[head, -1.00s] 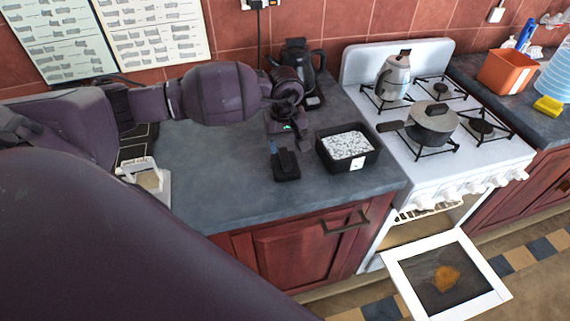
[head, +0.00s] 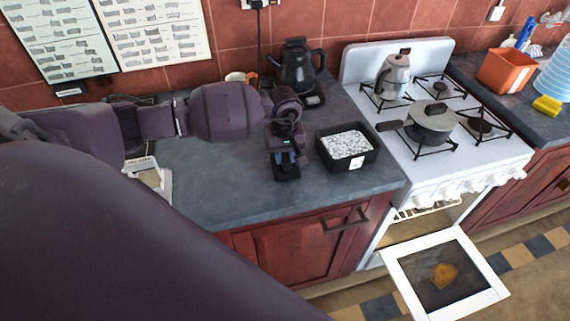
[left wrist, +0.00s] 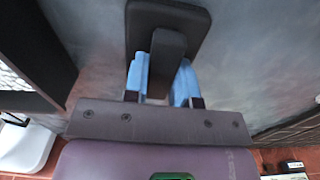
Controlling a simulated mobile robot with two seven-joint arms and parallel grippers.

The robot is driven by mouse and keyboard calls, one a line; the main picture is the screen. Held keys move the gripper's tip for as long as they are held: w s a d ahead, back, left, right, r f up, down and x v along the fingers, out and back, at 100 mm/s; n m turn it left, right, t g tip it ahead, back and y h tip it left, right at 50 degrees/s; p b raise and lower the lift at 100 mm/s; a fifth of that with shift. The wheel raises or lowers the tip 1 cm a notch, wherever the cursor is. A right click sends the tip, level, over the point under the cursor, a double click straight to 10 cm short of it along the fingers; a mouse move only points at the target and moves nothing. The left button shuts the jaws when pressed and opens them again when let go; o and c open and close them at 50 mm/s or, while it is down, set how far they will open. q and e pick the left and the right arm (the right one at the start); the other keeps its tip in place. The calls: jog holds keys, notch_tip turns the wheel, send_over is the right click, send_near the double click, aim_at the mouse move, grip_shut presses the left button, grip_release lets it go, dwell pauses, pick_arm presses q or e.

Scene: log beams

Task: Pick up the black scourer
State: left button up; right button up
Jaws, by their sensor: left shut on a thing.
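The black scourer (head: 288,174) lies on the dark grey worktop, left of the black tub. It has a flat base and an upright grip, which shows in the left wrist view (left wrist: 168,48). My left gripper (head: 286,157) is over it and shut on its grip. In the left wrist view its blue fingertips (left wrist: 163,82) press the grip from both sides. In the head view the gripper hides the scourer's upper part. The scourer appears to rest on the worktop. My right gripper is not in view.
The black tub of white pebbles (head: 347,146) stands close to the right. A black kettle (head: 297,68) and an orange-and-white cup (head: 237,77) stand behind. The white stove (head: 470,160) is further right, its oven door (head: 406,278) open. The worktop's front (head: 225,195) is clear.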

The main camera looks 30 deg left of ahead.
aim_at(285, 154)
pick_arm(q)
jog(key=shift+r, duration=0.1)
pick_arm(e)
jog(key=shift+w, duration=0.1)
pick_arm(q)
jog(key=shift+r, duration=0.25)
notch_tip(285, 154, up, 19)
jog(key=b, duration=0.2)
jog(key=shift+r, duration=0.2)
jog(key=o, duration=0.3)
jog(key=shift+c, duration=1.1)
jog(key=shift+d+f, duration=0.1)
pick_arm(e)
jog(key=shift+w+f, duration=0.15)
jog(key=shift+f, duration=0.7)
